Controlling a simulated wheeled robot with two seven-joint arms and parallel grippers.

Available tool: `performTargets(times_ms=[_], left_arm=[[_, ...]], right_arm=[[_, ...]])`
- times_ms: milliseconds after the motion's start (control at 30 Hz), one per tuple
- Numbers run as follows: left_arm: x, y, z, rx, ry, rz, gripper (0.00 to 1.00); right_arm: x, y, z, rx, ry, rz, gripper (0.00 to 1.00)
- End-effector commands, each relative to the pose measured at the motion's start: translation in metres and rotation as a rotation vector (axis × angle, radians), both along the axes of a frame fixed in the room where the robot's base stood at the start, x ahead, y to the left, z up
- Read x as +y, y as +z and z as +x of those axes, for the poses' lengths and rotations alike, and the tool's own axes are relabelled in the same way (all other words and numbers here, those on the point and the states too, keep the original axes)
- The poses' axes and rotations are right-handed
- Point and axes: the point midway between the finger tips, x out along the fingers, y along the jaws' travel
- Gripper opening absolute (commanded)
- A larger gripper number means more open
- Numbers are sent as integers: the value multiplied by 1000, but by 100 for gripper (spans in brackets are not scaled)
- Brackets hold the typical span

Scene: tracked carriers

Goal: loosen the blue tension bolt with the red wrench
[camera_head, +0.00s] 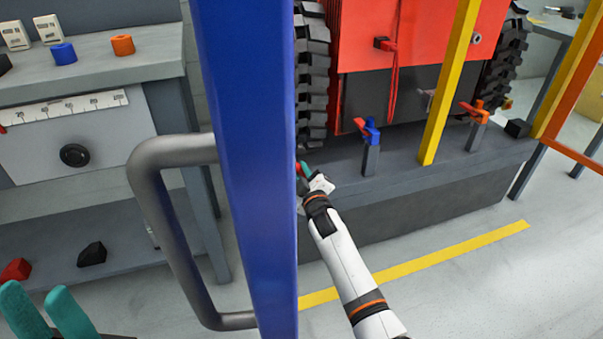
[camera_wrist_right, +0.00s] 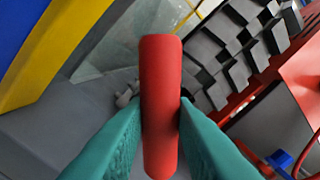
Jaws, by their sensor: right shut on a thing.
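The blue tension bolt (camera_head: 373,132) sits on a short grey post on the grey base of the red machine, with a small red piece beside its top. It also shows at the lower right of the right wrist view (camera_wrist_right: 279,159). My right gripper (camera_head: 307,172) is left of the bolt and apart from it, partly hidden by a blue beam. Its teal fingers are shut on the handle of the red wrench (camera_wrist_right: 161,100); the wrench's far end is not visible. My left gripper (camera_head: 38,300) is at the lower left, fingers apart and empty.
A blue beam (camera_head: 245,150) with a grey handle (camera_head: 160,200) stands close in front. A yellow post (camera_head: 448,85) stands right of the blue bolt; an orange bolt (camera_head: 476,112) is beyond it. A grey bench (camera_head: 110,72) is at left. Black tracks (camera_head: 312,80) flank the machine.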

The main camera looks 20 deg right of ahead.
Motion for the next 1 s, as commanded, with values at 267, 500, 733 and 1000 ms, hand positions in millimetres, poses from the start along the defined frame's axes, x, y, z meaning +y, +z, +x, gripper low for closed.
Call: performTargets(times_ms=[267,500,733,1000], left_arm=[[0,0,0,0,0,0,36],[0,-1,0,1,0,0,36],[0,-2,0,1,0,0,36],[0,-3,0,1,0,0,36]], right_arm=[[0,1,0,-2,0,-15,0],[0,1,0,-6,0,-103,0],[0,1,0,-10,0,-206,0],[-1,1,0,-14,0,-310,0]])
